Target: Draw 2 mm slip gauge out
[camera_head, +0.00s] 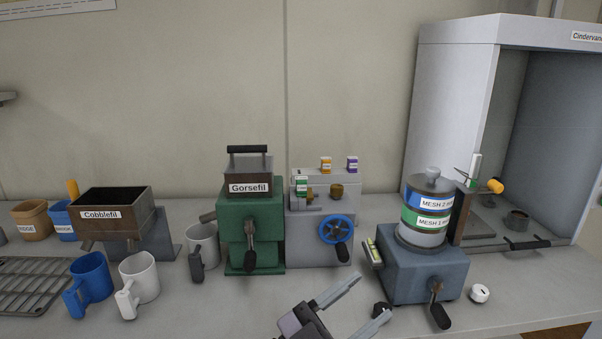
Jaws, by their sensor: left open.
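A grey machine (308,225) with a blue handwheel (335,229) stands at the middle of the bench. Three small tags show on it: green (302,186) at its front left, orange (326,165) and purple (352,164) along its top. Their lettering is too small to read, so I cannot tell which, if any, is the 2 mm slip gauge. My left gripper (371,297) is open and empty at the lower middle, in front of and below the handwheel. My right gripper is out of view.
A green Gorsefil mill (255,230) stands left of the grey machine. A blue-grey shaker with labelled sieves (420,265) stands to its right, close to my left gripper. Mugs (138,279) and a Cobblefil hopper (110,228) are further left. A grey hood (455,100) stands at right.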

